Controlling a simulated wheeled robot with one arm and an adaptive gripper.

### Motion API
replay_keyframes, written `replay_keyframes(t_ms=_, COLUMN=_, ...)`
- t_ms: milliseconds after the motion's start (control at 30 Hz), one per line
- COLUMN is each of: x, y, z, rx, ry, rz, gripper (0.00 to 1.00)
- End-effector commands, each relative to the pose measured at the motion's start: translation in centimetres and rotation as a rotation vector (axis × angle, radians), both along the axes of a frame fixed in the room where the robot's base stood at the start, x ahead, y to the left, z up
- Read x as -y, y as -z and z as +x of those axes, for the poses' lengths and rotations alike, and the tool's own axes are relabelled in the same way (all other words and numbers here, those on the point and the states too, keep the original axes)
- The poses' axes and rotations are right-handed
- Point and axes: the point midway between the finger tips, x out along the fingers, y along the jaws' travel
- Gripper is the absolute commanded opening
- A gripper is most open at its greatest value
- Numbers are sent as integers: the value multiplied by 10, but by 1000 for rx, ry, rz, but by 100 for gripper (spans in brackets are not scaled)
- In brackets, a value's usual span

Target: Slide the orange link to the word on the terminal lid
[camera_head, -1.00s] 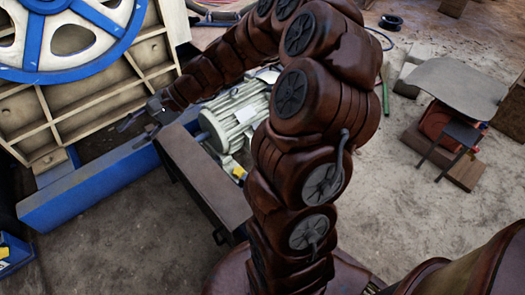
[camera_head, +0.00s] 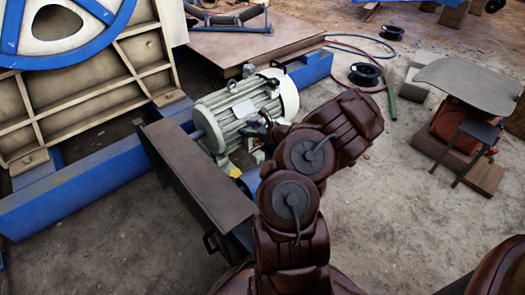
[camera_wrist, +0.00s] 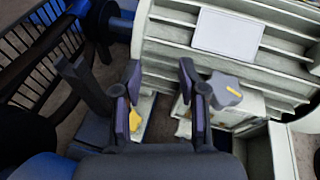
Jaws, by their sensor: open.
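The pale green motor (camera_head: 245,108) stands on the blue frame, with a blank-looking white plate (camera_wrist: 228,32) on its ribbed side. In the wrist view, a light box (camera_wrist: 235,108) on the motor's side appears to be the terminal box. I cannot tell whether this bar is the orange link, and I read no word. My gripper (camera_wrist: 160,82) is open and empty in front of the motor; it also shows in the head view (camera_head: 262,128).
A yellow piece (camera_wrist: 135,120) shows low behind my left finger. A dark belt guard (camera_head: 190,175) stands left of the motor, beside the blue frame (camera_head: 85,190). A table with a grey top (camera_head: 470,85) and cable reels (camera_head: 365,73) are right.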

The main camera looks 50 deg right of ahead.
Motion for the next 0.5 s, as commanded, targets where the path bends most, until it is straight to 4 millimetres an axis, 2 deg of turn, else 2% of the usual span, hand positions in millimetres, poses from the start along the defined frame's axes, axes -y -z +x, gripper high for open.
replay_keyframes(t_ms=33, x=18, y=33, z=-13, rx=-20, ry=58, rz=28, gripper=42)
replay_keyframes(t_ms=100, x=39, y=58, z=-29, rx=-42, ry=129, rz=60, gripper=42)
replay_keyframes(t_ms=200, x=60, y=87, z=-49, rx=-69, ry=205, rz=95, gripper=42)
replay_keyframes(t_ms=367, x=77, y=108, z=-66, rx=-88, ry=267, rz=121, gripper=42)
replay_keyframes(t_ms=500, x=80, y=115, z=-60, rx=-93, ry=274, rz=122, gripper=42)
